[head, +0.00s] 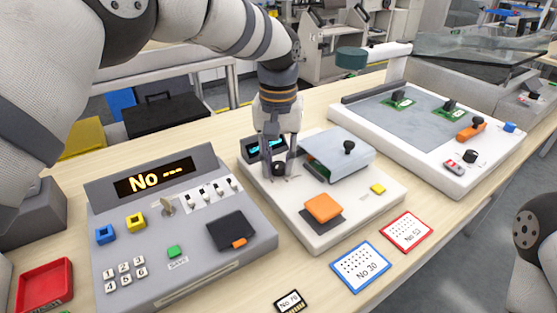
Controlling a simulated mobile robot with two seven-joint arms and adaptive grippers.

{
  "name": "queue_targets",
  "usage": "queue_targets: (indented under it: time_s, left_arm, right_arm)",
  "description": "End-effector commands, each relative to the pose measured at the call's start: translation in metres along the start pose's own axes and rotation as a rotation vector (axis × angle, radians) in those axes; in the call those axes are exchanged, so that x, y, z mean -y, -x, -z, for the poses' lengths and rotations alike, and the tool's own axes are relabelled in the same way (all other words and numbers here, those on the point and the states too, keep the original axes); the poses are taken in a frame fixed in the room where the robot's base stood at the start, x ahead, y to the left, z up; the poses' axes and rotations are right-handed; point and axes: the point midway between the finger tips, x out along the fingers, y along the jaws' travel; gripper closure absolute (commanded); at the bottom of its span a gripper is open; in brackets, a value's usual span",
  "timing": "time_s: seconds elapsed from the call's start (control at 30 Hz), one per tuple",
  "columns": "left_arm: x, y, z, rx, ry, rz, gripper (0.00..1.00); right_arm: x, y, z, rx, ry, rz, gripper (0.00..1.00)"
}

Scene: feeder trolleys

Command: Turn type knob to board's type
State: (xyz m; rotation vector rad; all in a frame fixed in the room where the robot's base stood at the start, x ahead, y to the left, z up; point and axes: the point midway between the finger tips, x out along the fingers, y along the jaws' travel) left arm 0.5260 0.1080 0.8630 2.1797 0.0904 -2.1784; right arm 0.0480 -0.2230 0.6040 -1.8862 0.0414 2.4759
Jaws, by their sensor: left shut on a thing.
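My left gripper (279,168) points down over the back left of the white device (290,228) and is shut on the dark type knob (278,169). The fingers partly hide the knob, so its pointer setting cannot be read. A small display with cyan text (265,147) stands behind the knob, partly blocked by the gripper and too small to read. My right gripper is out of view; only part of that arm shows at lower right.
A grey console (190,257) at left reads "No ---". The white device also carries an orange pad (323,207) and a yellow button (378,189). Cards No 30 (361,267) and No 53 (407,232) lie in front. A larger machine (420,158) holds green boards.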

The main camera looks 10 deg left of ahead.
Motion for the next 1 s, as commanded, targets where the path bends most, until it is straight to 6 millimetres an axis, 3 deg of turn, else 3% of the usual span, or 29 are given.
queue_targets:
  time_s: [1.0]
  left_arm:
    - [0.0031, -0.0012, 0.0016, 0.001, -0.961, -0.001, 1.00]
  right_arm:
    - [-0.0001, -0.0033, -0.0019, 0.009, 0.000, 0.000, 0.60]
